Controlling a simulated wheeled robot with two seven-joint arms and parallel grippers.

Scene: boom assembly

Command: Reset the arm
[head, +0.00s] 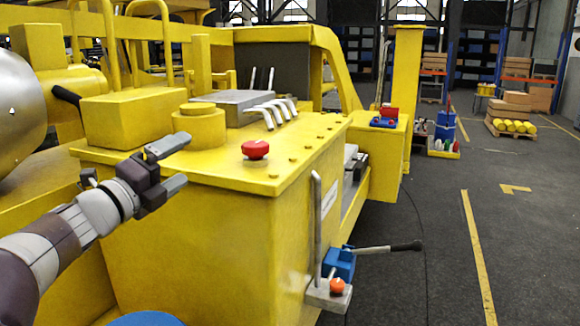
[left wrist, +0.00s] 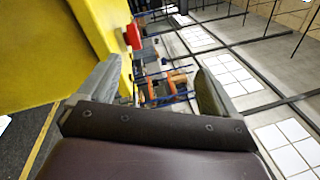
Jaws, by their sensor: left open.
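My left gripper (head: 176,166) is open and empty in the head view, in front of the near left part of the yellow machine (head: 200,240). In the left wrist view its two fingers (left wrist: 155,90) stand wide apart with nothing between them. A red mushroom button (head: 255,149) sits on the machine's top, to the right of the gripper and apart from it. A red shape, likely this button (left wrist: 132,37), also shows past the left finger in the left wrist view. My right gripper is not in view.
A blue block (head: 339,263) with a black-tipped handle (head: 405,246) and an orange knob (head: 337,286) project from the machine's side.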

